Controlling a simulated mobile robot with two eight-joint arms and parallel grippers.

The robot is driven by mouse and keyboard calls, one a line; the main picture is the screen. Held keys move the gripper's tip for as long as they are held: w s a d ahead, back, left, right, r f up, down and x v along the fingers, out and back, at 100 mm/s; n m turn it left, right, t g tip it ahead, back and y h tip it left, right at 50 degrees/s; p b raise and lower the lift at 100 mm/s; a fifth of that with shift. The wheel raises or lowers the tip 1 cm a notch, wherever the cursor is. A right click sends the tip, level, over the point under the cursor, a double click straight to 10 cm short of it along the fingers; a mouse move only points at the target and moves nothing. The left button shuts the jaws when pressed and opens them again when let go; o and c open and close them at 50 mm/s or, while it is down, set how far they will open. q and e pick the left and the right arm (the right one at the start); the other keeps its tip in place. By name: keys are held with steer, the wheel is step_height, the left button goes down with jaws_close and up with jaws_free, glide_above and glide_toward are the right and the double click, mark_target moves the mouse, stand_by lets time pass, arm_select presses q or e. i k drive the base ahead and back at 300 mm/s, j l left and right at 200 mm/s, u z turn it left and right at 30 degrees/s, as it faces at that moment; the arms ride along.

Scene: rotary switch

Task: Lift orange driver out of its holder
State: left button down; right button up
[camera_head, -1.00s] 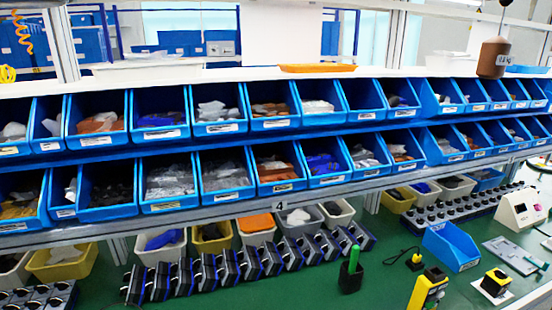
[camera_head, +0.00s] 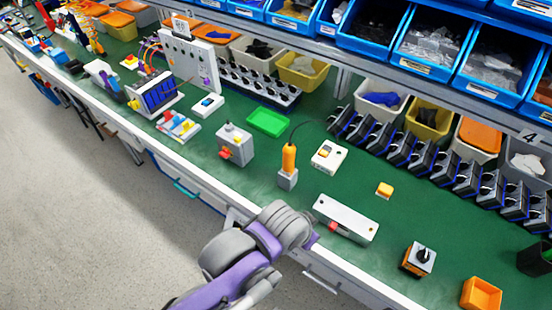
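The orange driver (camera_head: 289,158) stands upright in its small grey holder (camera_head: 287,180) on the green bench top, near the middle of the head view. A dark cable runs up from its top. One of my arms, grey and purple, comes in from the bottom and ends just in front of and below the holder, apart from it in the picture. I cannot make out any gripper fingers on it. My other arm is not in view. A rotary switch (camera_head: 422,257) with a black knob and orange base sits at the lower right.
A white box with a red button (camera_head: 345,219) lies right of the driver, and a white switch box (camera_head: 328,157) behind it. A grey box (camera_head: 235,144) and green tray (camera_head: 267,121) stand to the left. An orange bin (camera_head: 481,294) is at lower right. Black units line the back.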

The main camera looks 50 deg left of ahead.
mark_target(289, 152)
steer(key=u, duration=0.45)
steer(key=j+u, duration=0.15)
steer(key=u, duration=0.75)
steer(key=i, duration=0.05)
